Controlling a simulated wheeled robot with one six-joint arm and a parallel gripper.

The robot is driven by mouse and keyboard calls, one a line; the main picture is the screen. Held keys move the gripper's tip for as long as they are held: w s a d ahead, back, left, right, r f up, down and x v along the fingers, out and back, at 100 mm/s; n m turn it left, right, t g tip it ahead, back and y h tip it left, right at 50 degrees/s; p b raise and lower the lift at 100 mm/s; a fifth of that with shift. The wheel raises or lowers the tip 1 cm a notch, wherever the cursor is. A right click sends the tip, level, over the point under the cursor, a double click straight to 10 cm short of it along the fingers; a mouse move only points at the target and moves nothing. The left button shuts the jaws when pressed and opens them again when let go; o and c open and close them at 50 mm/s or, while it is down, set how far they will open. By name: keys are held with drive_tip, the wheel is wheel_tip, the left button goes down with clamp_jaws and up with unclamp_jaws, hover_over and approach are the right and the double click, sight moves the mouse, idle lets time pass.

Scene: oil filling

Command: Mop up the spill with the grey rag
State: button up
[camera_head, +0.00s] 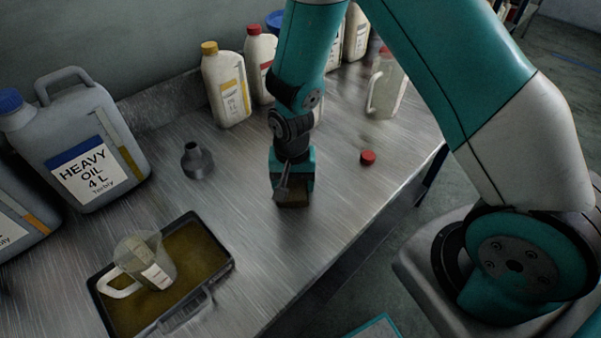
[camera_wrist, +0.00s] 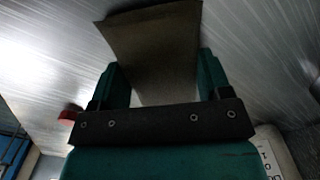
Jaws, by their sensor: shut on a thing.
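My gripper (camera_head: 291,184) points down at the middle of the metal bench. It is shut on the grey rag (camera_head: 293,198), which shows dark and brownish below the fingers. In the wrist view the rag (camera_wrist: 155,48) is a flat grey-brown piece between the two teal fingers and reaches out past them. I cannot tell whether it touches the bench. No spill shows clearly on the bench; any part under the rag and gripper is hidden.
A black tray (camera_head: 222,276) of brown oil at the front left holds a clear measuring jug (camera_head: 151,262). A grey funnel (camera_head: 197,161), heavy oil can (camera_head: 85,150) and several bottles stand behind. A red cap (camera_head: 368,157) and a clear jug (camera_head: 386,90) are right.

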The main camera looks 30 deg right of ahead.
drive_tip(key=shift+a+r, duration=0.1)
wheel_tip(320, 180, up, 7)
drive_tip(key=p, duration=0.6)
drive_tip(key=shift+d+f, duration=0.2)
drive_tip(key=shift+d, duration=0.2)
drive_tip(key=d+n, duration=0.1)
drive_tip(key=d, duration=0.1)
drive_tip(key=d+f+n, duration=0.1)
drive_tip(key=d+n, duration=0.1)
drive_tip(key=d, duration=0.1)
drive_tip(key=d+f+n, duration=0.1)
drive_tip(key=d, duration=0.2)
drive_tip(key=shift+s+d+n, duration=0.15)
drive_tip(key=shift+n, duration=0.15)
drive_tip(key=shift+d+f+n, duration=0.2)
drive_tip(key=shift+d+n, duration=0.2)
drive_tip(key=shift+d, duration=0.1)
drive_tip(key=shift+a, duration=0.15)
